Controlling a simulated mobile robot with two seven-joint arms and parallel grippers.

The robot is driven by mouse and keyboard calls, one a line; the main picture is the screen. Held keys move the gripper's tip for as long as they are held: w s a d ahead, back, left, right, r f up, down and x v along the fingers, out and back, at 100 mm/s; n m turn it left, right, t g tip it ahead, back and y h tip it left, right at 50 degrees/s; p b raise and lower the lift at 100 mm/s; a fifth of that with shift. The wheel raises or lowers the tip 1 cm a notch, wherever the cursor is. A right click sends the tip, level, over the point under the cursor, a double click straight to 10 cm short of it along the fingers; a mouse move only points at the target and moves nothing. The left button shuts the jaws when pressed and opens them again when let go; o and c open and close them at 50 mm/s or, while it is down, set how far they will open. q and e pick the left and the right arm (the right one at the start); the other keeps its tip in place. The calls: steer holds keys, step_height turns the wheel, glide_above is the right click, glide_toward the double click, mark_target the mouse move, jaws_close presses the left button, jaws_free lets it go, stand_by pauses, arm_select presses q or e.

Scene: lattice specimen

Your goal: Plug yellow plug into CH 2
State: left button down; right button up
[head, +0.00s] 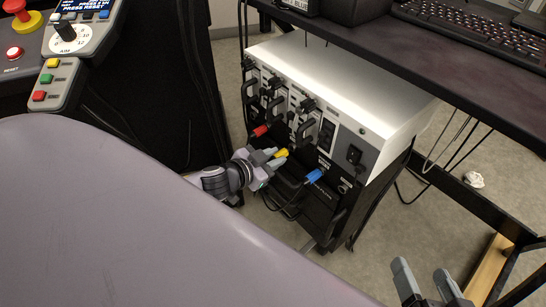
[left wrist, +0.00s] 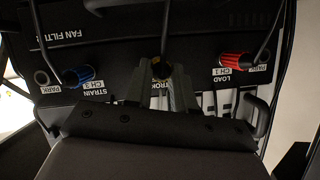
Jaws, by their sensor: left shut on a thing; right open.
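My left gripper (head: 272,159) is shut on the yellow plug (head: 282,153) at the front of the cabinet's lower dark panel. In the left wrist view the yellow plug (left wrist: 163,72) sits between the two fingers, in line with the middle label, which reads STROKE in part. The fingers hide the rest of that label and the socket behind the plug; I cannot tell whether the plug touches the panel or is seated. My right gripper (head: 432,282) is open and empty at the lower right, away from the cabinet.
The blue plug (left wrist: 78,75) is at STRAIN CH 3 and the red plug (left wrist: 235,60) at LOAD CH 1, either side of my left gripper. An empty-looking PARK socket (left wrist: 41,77) is at the left. Black cables hang around the panel. A desk (head: 450,75) overhangs the cabinet.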

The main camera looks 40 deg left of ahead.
mark_target(278, 155)
arm_select(q)
steer(key=shift+w+d, duration=0.2)
steer(key=shift+w, duration=0.65)
stand_by(1.1)
steer(key=shift+c, duration=2)
jaws_free()
steer(key=shift+s, duration=0.1)
steer(key=shift+p+v, duration=1.5)
steer(key=shift+v, duration=0.9)
